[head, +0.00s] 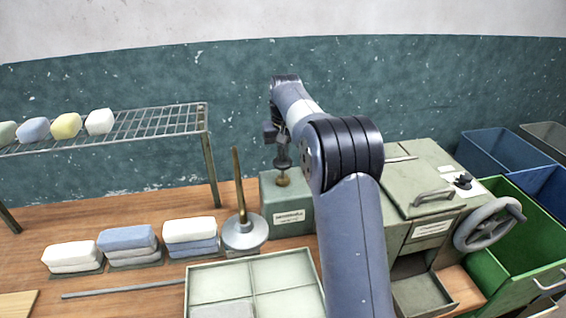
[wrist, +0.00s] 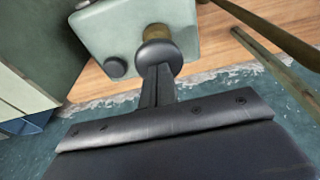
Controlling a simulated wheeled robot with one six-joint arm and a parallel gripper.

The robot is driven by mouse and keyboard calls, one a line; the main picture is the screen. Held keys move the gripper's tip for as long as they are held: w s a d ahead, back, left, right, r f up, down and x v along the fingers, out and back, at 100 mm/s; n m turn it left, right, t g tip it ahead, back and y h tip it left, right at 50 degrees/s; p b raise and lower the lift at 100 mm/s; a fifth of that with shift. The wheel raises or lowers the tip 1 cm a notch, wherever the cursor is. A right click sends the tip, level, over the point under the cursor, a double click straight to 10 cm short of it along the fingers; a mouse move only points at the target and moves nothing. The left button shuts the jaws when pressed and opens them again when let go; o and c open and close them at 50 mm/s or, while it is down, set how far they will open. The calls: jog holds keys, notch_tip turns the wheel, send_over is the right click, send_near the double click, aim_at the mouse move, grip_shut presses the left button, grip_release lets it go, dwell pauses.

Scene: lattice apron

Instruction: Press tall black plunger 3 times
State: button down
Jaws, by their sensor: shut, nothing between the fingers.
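The tall black plunger (wrist: 155,52) has a round black head on a brass stem and stands on a pale green box (wrist: 185,20). A second, shorter black button (wrist: 116,67) sits on the same box. In the head view the box (head: 288,212) stands on the bench, with the plunger (head: 283,181) on its top. My gripper (wrist: 158,76) is shut and empty, its fingertips at the plunger's head; I cannot tell whether they touch it. In the head view my gripper (head: 282,155) points down over the box, and the short button is not clear there.
A brass rod on a round grey base (head: 244,234) stands just left of the box. A wire rack (head: 160,122) with soap-like blocks is at the left. A divided tray (head: 255,285) lies in front. A green cabinet with a handwheel (head: 488,222) is at the right.

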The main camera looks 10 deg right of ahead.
jog(key=shift+f+b, duration=0.6)
jog(key=shift+f, duration=0.8)
jog(key=shift+r+p, duration=1.75)
jog(key=shift+r, duration=0.3)
jog(key=shift+f, duration=0.1)
jog(key=shift+f+b, duration=1.05)
jog(key=shift+f, duration=0.95)
notch_tip(320, 180, up, 3)
jog(key=shift+f+p, duration=0.2)
jog(key=shift+p, duration=1.05)
jog(key=shift+r, duration=0.7)
jog(key=shift+b, duration=0.3)
